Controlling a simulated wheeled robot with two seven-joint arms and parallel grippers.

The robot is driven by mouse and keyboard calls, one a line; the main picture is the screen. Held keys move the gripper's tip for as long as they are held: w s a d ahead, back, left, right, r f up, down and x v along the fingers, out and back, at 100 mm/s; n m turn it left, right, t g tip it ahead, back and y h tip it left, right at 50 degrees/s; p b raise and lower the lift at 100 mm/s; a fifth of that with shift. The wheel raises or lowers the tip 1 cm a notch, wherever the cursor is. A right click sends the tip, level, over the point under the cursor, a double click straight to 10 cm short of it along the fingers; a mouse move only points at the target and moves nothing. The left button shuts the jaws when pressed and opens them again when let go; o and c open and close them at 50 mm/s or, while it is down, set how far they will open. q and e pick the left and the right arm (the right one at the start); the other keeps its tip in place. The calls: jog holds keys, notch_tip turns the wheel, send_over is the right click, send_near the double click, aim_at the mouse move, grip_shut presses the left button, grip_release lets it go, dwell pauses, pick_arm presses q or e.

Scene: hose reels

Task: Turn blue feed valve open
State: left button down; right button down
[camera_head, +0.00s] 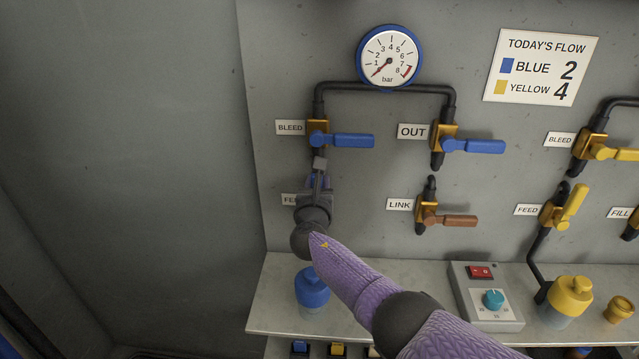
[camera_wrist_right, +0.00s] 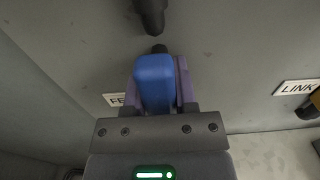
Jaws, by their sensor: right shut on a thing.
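The blue feed valve is on the wall panel below the BLEED valve, mostly covered by my right gripper (camera_head: 318,182) in the head view. Its FEED label (camera_head: 290,199) is partly covered. In the right wrist view the blue handle (camera_wrist_right: 154,82) sits between the two jaws, which are shut on it. The handle appears roughly in line with the dark pipe end (camera_wrist_right: 150,14) above it. The valve body is hidden. The gauge (camera_head: 389,57) needle points near the low end. My left gripper is not in view.
The blue BLEED handle (camera_head: 353,140) points right, just above my gripper. The blue OUT handle (camera_head: 474,146) and brown LINK handle (camera_head: 452,220) are to the right. A blue-capped bottle (camera_head: 312,288) stands on the shelf (camera_head: 268,318) below. A control box (camera_head: 486,297) is further right.

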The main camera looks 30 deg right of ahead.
jog(key=shift+f, duration=0.1)
jog(key=shift+c, duration=2)
grip_release()
jog(key=p+v, duration=0.6)
jog(key=v, duration=0.4)
